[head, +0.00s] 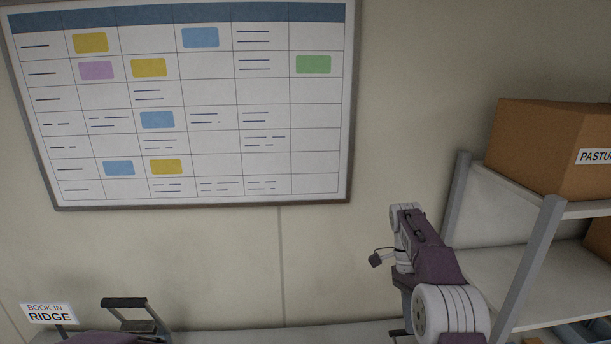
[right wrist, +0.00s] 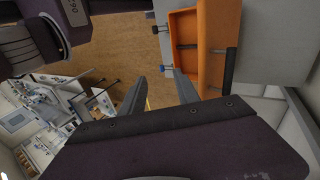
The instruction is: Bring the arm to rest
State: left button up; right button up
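My right arm (head: 435,265) is raised at the lower right of the head view, in front of the wall and beside the shelf. Its fingertips cannot be made out there. In the right wrist view my right gripper (right wrist: 160,83) has its two dark fingers apart, with nothing between them. Brown floor shows beyond the fingers. My left gripper cannot be identified in either view.
A grey shelf (head: 549,225) bearing a cardboard box (head: 545,145) stands close right of the arm. A planner board (head: 215,165) hangs behind. A sign (head: 48,313) and dark handle (head: 124,302) are at lower left. An orange open container (right wrist: 183,58) lies beyond the right fingers.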

jog(key=s+a+f+n+t+b, duration=0.3)
jog(key=s+f+n, duration=0.5)
jog(key=f, duration=0.1)
jog(key=s+a+f+n+t+y+b, duration=0.1)
jog(key=s+a+f+n+t+b, duration=0.2)
jog(key=s+f+n, duration=0.4)
notch_tip(320, 180, down, 3)
jog(key=shift+s+a+n+t+b, duration=0.4)
jog(key=shift+n+b, duration=0.2)
jog(key=shift+b, duration=0.1)
jog(key=shift+s, duration=0.1)
